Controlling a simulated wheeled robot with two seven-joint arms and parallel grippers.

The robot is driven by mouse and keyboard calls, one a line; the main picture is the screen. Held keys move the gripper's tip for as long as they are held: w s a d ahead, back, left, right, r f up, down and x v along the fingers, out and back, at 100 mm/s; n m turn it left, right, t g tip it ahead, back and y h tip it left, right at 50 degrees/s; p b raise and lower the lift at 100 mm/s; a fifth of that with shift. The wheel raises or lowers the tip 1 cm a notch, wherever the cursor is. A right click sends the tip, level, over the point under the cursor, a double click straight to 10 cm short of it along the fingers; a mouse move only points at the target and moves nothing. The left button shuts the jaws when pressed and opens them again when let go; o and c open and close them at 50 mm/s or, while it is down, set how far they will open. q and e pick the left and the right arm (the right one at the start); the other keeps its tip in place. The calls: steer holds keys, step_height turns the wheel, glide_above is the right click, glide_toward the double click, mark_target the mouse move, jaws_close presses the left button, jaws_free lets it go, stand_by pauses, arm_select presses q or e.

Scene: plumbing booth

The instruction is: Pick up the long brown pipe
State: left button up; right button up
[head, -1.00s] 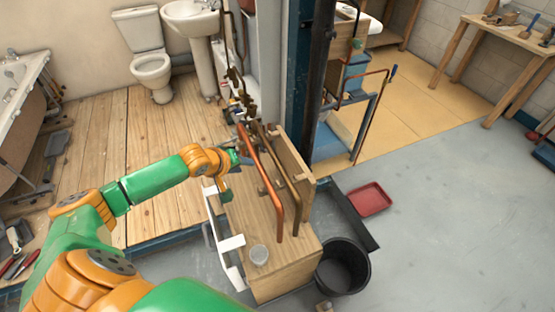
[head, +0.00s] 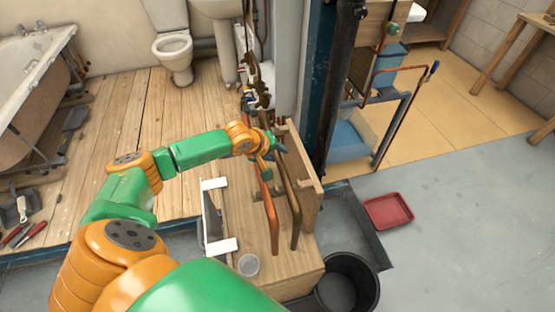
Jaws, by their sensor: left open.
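The long brown pipe (head: 292,203) stands against the wooden board of a wooden cabinet, with its lower end bent. A brighter copper-orange pipe (head: 268,208) runs beside it on the left. My left gripper (head: 275,150) reaches in from the left and is open, over the upper part of the two pipes. It hides that part of them, and I cannot tell whether it touches either pipe. My right gripper is not in view.
The wooden cabinet (head: 245,220) carries a small grey cup (head: 248,264) and white brackets (head: 215,184). A black bucket (head: 345,285) and a red tray (head: 388,211) are on the floor to the right. A dark post (head: 335,85) rises behind the cabinet.

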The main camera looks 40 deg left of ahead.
arm_select(q)
steer(key=shift+s+r, duration=0.1)
jaws_close()
stand_by(1.3)
